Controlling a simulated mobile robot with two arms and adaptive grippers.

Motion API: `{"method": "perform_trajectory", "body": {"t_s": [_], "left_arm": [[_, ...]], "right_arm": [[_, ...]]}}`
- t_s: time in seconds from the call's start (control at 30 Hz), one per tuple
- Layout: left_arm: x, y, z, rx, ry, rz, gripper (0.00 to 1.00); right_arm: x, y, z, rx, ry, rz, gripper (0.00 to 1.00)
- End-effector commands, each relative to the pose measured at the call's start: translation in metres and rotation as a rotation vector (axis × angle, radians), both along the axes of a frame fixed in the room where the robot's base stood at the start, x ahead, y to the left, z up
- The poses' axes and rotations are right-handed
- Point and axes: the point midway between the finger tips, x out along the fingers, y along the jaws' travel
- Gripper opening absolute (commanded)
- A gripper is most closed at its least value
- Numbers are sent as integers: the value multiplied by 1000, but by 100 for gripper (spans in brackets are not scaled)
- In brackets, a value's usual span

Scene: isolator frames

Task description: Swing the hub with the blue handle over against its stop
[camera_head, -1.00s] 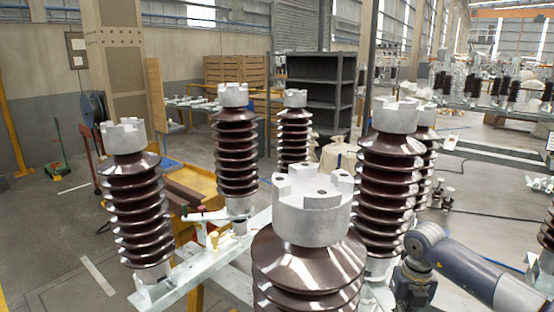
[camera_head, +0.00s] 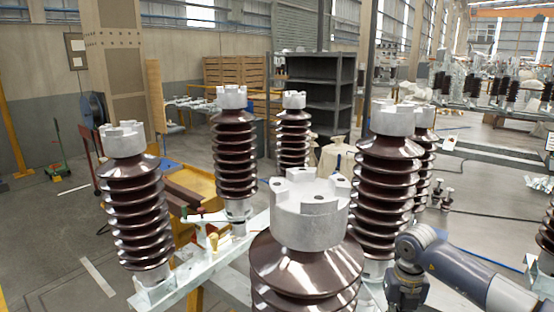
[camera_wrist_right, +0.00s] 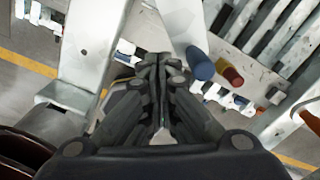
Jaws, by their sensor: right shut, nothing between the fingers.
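A blue-ended handle (camera_wrist_right: 200,64) shows in the right wrist view, just right of my right gripper's fingertips, with a visible gap in the picture. A pale grey cylindrical part (camera_wrist_right: 181,22) runs up from it; I cannot tell whether this is the hub. My right gripper (camera_wrist_right: 160,62) is shut and empty, its fingers together. In the head view only the wrist end of my right arm shows at the lower right, and the fingertips are hidden. The stop cannot be made out. My left gripper is not in view.
A red-ended handle (camera_wrist_right: 231,76) sits right beside the blue one. Tall brown ribbed insulators (camera_head: 307,270) with grey castellated caps stand around the pale metal frame (camera_head: 185,283), close to my right arm. A pale beam (camera_wrist_right: 92,50) stands left of the fingers.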

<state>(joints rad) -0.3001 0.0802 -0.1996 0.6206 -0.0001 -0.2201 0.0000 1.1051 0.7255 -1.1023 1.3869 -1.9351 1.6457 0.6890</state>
Motion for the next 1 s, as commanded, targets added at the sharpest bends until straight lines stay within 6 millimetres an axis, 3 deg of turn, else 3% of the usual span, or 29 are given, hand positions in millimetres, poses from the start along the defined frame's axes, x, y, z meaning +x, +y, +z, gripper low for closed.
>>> {"method": "perform_trajectory", "body": {"t_s": [0.7, 1.0], "left_arm": [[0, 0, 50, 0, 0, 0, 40], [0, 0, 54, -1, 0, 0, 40]], "right_arm": [[1, 0, 76, 1, -2, 0, 0], [0, 0, 84, 0, 0, 0, 0]]}}
